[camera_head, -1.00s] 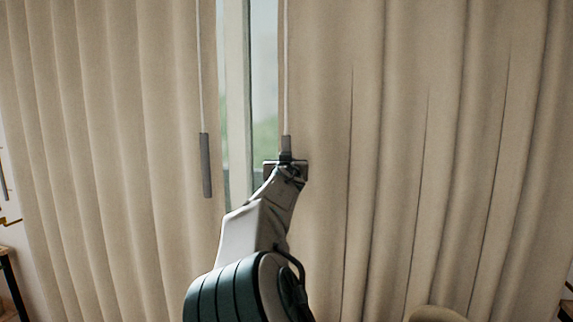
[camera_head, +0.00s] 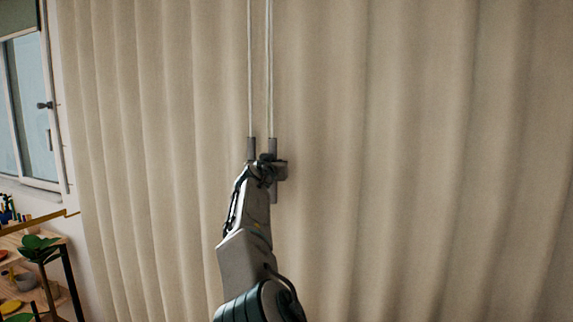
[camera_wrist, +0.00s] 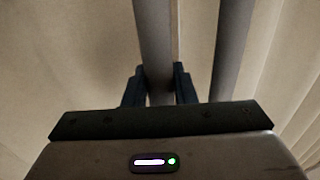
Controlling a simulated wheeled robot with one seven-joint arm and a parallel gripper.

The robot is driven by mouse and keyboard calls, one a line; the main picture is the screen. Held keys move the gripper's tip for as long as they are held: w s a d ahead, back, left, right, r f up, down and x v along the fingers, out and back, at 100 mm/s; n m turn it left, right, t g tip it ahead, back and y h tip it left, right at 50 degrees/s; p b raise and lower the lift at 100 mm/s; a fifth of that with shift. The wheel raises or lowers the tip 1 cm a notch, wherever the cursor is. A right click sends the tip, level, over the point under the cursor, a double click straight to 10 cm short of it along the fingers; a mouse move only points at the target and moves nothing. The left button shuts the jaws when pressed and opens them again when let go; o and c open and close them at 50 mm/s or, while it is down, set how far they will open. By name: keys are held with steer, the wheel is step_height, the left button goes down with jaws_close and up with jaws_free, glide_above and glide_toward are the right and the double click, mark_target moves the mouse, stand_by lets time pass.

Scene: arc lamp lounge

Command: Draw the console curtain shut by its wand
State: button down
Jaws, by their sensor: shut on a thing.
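The beige console curtain has a left panel (camera_head: 160,120) and a right panel (camera_head: 420,150). They meet in the head view behind two wands, with no window gap showing between them. The right wand (camera_head: 273,146) has a grey handle on a thin pale rod. My gripper (camera_head: 272,168) is shut on that handle, whose end shows below the jaws. In the wrist view the held wand (camera_wrist: 153,35) runs between the two fingers (camera_wrist: 159,88). The left wand (camera_head: 251,148) hangs close beside it, and also shows in the wrist view (camera_wrist: 230,45), outside the fingers. My arm hides its lower part.
A window (camera_head: 25,110) with a white frame is on the wall at the left. The space in front of the curtain looks clear.

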steer(key=shift+w+a+r, duration=0.1)
steer(key=shift+a, duration=0.4)
steer(key=c, duration=1.6)
jaws_free()
steer(key=shift+a, duration=0.1)
steer(key=o, duration=0.4)
steer(key=shift+w+a, duration=0.1)
steer(key=shift+c, duration=0.2)
steer(key=s+a+b, duration=0.2)
steer(key=s+b, duration=0.7)
steer(key=s, duration=0.4)
steer(key=shift+s+a, duration=0.3)
steer(key=shift+a, duration=0.1)
